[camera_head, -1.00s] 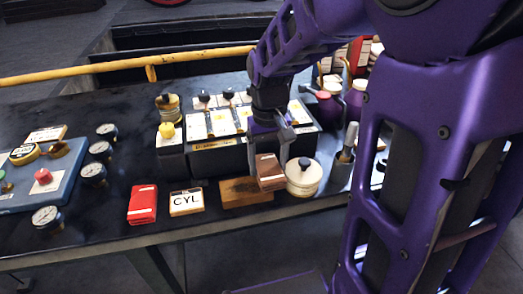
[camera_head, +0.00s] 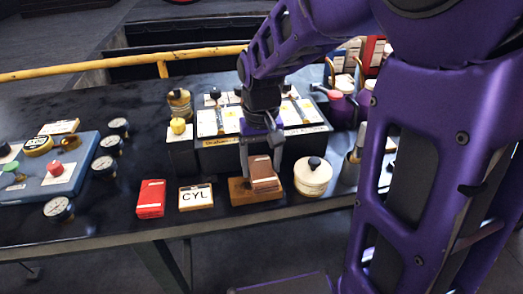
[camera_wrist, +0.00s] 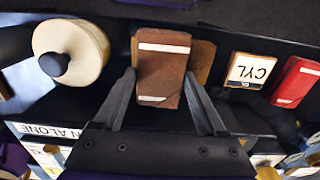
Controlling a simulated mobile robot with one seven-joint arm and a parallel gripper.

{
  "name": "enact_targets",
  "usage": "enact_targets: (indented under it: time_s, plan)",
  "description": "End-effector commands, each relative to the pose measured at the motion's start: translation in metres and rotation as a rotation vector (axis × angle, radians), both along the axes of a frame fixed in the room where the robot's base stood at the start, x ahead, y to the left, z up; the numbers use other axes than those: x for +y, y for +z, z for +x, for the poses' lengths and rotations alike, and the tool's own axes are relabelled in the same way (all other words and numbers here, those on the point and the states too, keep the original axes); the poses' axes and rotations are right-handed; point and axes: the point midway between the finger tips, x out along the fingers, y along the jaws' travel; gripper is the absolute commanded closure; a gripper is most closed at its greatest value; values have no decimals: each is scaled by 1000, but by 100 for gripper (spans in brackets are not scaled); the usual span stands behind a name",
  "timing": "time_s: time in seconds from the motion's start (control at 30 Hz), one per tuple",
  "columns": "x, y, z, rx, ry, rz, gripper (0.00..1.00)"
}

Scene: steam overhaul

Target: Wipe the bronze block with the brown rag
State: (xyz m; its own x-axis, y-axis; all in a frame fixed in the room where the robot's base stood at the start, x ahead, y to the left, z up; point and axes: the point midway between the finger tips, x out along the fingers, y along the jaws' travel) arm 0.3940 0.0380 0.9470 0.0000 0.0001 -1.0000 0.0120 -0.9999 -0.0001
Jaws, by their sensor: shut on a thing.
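The brown rag (camera_head: 266,172), a folded reddish-brown piece with pale stripes, is held in my gripper (camera_head: 262,166). In the wrist view the rag (camera_wrist: 162,70) sits between the two fingers of my gripper (camera_wrist: 160,80), which are shut on it. The bronze block (camera_head: 241,191) lies flat on the table's front part. The rag covers its right part in the head view. In the wrist view the block (camera_wrist: 202,62) shows behind and beside the rag. I cannot tell whether the rag touches the block.
A cream round pot with a dark knob (camera_head: 313,177) stands just right of the block. A CYL card (camera_head: 196,197) and a red packet (camera_head: 151,199) lie to the left. A dark divided box (camera_head: 220,158) stands behind. The table's front edge is close.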

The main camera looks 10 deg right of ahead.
Motion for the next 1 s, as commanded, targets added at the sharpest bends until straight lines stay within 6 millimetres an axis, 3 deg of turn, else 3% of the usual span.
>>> enact_targets:
  time_s: [1.0]
  plan:
    - [70, -6, 0, 0, 3, 0, 70]
